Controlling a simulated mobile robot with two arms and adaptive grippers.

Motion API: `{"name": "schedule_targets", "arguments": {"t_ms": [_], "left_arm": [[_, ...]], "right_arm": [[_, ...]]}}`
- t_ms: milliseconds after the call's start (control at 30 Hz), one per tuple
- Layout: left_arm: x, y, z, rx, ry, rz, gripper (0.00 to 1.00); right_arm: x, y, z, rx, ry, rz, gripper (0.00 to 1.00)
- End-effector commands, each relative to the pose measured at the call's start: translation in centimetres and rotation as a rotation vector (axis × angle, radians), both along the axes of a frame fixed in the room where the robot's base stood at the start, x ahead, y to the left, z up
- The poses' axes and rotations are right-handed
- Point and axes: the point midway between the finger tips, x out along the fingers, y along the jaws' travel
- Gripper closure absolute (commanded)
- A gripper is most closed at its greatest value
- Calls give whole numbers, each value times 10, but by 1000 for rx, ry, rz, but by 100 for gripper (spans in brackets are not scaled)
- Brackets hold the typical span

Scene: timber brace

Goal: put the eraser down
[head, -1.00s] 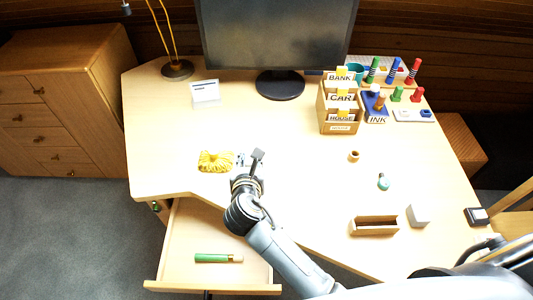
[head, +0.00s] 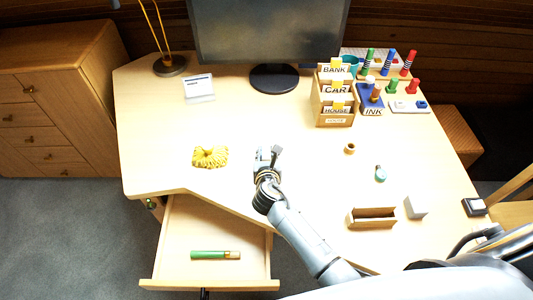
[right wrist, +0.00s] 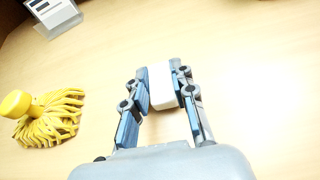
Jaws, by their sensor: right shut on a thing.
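My right gripper (head: 268,156) is over the middle of the desk, to the right of the yellow mop-like thing. In the right wrist view the gripper (right wrist: 164,88) is shut on a white block with a blue-grey side, the eraser (right wrist: 163,87). The eraser is held between the two fingertips, with desk surface beyond it. I cannot tell whether it touches the desk. In the head view it is small and mostly hidden by the gripper. My left gripper is not in view.
The yellow mop-like thing (head: 210,157) lies left of the gripper; it also shows in the right wrist view (right wrist: 48,117). An open drawer (head: 175,274) holds a green stick (head: 214,254). A wooden tray (head: 371,222) and a card box (head: 334,121) stand right. Bare desk lies around the gripper.

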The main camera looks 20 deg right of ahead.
Motion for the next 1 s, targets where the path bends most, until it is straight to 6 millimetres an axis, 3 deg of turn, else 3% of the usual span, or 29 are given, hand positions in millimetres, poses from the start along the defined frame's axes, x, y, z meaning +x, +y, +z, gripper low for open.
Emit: {"name": "schedule_targets", "arguments": {"t_ms": [300, 333, 433, 800, 1000], "left_arm": [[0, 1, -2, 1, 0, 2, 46], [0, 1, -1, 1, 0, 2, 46], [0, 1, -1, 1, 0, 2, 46], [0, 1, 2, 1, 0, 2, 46], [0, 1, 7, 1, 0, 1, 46]], "right_arm": [[0, 0, -4, 0, 0, 0, 96], [0, 0, -3, 1, 0, 0, 71], [0, 0, -3, 1, 0, 0, 52], [0, 0, 3, 1, -1, 0, 52], [-29, 8, 14, 2, 0, 1, 52]]}}
